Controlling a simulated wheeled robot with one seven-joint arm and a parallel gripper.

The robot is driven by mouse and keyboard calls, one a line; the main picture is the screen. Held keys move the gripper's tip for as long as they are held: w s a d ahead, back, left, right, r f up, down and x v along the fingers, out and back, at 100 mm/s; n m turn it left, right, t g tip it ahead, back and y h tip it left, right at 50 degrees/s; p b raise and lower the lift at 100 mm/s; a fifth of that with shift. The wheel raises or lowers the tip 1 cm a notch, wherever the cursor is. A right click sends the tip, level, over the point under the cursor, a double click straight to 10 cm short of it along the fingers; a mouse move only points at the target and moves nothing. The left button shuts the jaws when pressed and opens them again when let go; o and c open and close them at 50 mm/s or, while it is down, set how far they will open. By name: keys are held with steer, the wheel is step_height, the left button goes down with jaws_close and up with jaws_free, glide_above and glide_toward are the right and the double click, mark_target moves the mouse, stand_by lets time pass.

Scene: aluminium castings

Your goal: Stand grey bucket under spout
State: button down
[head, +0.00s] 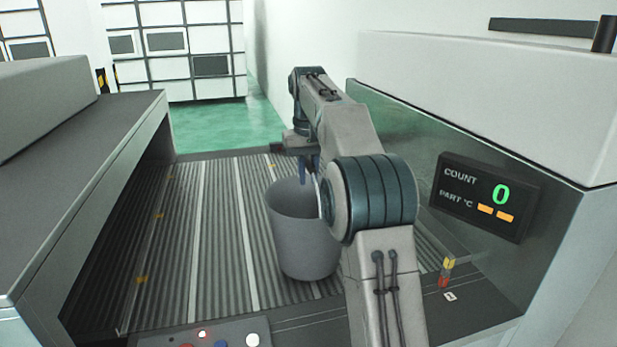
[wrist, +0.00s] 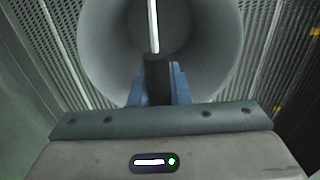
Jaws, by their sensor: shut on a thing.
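The grey bucket (head: 303,245) is upright, over the ribbed bed in the head view, partly hidden by my arm. I cannot tell whether its base touches the bed. In the wrist view its wide round mouth (wrist: 100,45) fills the upper middle. My gripper (head: 308,170) is above the bucket's rim, its blue fingers pointing down. In the wrist view my gripper (wrist: 160,88) is shut on the dark grip (wrist: 156,70) of the bucket's thin pale handle (wrist: 153,25). No spout can be made out in either view.
The ribbed bed (head: 205,225) lies between a grey housing (head: 75,165) on the left and a panel with a count display (head: 486,196) reading 0. A button box (head: 215,338) and a small red-and-yellow post (head: 446,271) stand at the near edge. The bed left of the bucket is clear.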

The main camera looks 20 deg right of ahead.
mark_target(308, 161)
steer(key=shift+f, duration=0.7)
steer(key=c, duration=1.4)
jaws_free()
steer(key=shift+o, duration=0.2)
step_height(308, 161, up, 7)
steer(key=shift+f, duration=0.2)
steer(key=shift+r, duration=0.55)
